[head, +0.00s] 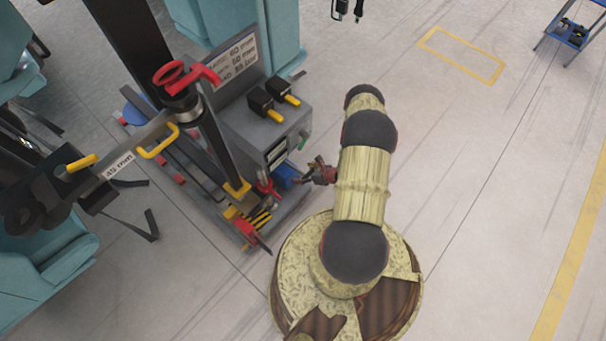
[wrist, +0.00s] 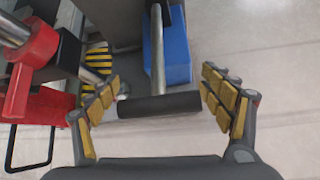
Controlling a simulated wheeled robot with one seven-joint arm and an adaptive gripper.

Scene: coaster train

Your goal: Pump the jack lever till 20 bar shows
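The jack lever (wrist: 157,52) is a steel rod with a black cross grip (wrist: 160,105) at its end, in the middle of the wrist view. It rises beside a blue block (wrist: 178,58), which also shows in the head view (head: 287,175). My gripper (wrist: 163,102) is open, with one yellow-padded finger on each side of the black grip. The left finger is close to the grip's end; the right finger stands clear of it. In the head view my gripper (head: 309,174) is just right of the blue block, and the lever is too small to make out. No pressure reading is legible.
A grey box (head: 258,125) with black-and-yellow switches stands behind the blue block. Red parts (wrist: 33,75) and yellow-black stripes (wrist: 97,62) lie left of my gripper. A post with a red handle (head: 186,76) stands further left.

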